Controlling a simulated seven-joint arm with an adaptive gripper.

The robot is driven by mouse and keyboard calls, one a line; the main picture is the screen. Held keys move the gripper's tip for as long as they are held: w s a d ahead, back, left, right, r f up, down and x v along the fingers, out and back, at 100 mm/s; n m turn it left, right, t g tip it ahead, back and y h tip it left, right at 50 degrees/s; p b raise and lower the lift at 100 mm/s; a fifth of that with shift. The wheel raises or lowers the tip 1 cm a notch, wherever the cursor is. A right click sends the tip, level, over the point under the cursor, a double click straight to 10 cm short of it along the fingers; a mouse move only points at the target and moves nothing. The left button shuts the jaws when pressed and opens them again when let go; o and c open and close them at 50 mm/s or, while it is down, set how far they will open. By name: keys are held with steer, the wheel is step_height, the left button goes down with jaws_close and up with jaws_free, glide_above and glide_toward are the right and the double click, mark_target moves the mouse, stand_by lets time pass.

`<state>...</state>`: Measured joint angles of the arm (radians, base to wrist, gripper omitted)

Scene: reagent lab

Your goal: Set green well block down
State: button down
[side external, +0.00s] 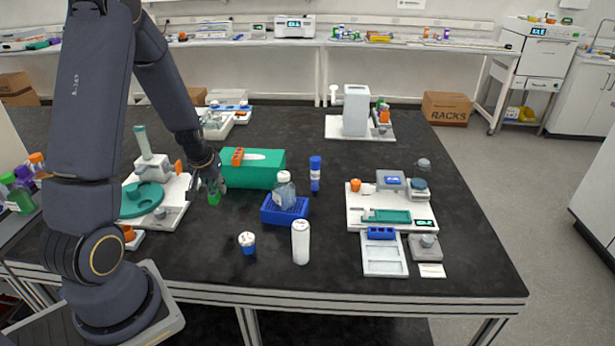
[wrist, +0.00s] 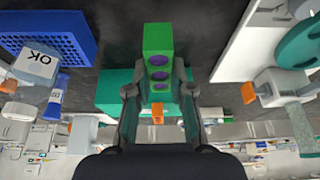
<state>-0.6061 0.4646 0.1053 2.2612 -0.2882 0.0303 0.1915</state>
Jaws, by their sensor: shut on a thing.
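The green well block (wrist: 158,38) is a small bright green block with a row of dark purple wells. My gripper (wrist: 159,76) is shut on it, one finger on each side. In the side external view the block (side external: 214,199) hangs below my gripper (side external: 211,188), very low over the black bench. I cannot tell whether its underside touches the bench. The lower part of the block is hidden in the wrist view.
A large green box (side external: 262,172) stands close behind and right of the block. A white board with a teal round tray (side external: 140,199) lies to the left. A blue rack (side external: 270,214) with a bottle (side external: 284,190) stands to the right.

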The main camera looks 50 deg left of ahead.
mark_target(225, 217)
step_height(225, 217, down, 9)
steer(key=shift+r, duration=0.1)
stand_by(0.3)
steer(key=c, duration=1)
jaws_free()
